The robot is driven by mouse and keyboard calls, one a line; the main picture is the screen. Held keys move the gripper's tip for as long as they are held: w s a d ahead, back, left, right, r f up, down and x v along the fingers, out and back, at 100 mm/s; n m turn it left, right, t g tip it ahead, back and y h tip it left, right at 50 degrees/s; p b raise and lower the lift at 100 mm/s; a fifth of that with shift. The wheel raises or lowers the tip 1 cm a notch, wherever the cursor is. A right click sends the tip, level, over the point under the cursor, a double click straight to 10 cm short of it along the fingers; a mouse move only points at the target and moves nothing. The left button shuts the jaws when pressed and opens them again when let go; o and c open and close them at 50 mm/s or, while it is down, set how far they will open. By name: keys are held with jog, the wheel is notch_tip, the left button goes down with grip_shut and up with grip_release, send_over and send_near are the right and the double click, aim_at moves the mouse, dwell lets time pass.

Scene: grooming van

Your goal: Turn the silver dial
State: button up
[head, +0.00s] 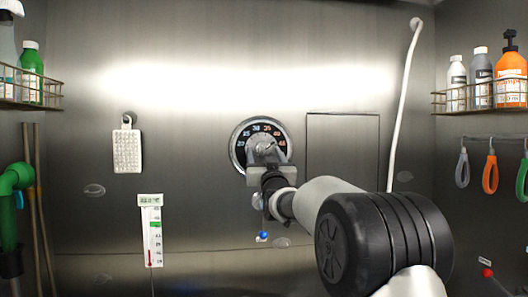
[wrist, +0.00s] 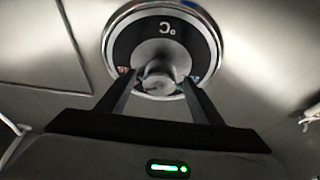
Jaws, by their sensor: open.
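The silver dial (head: 264,146) is on the back wall, with a round black face, a numbered temperature scale and a silver rim. My gripper (head: 262,155) is in front of its lower part and hides some of it. In the wrist view the dial (wrist: 160,65) fills the upper middle, with a "°C" mark on its face and a small silver knob at its centre. There my gripper (wrist: 157,88) is open, with one finger on each side of the knob. I cannot tell whether the fingers touch it.
A thermometer (head: 151,231) and a white perforated tag (head: 127,146) hang left of the dial. A wall panel (head: 342,155) and a white hose (head: 402,100) are to the right. Wire racks with bottles (head: 483,100) stand at both sides. Coloured loops (head: 490,175) hang at right.

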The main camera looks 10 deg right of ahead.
jog(key=shift+w+r, duration=0.15)
jog(key=shift+w, duration=0.15)
jog(key=c, duration=1.1)
jog(key=shift+o, duration=0.2)
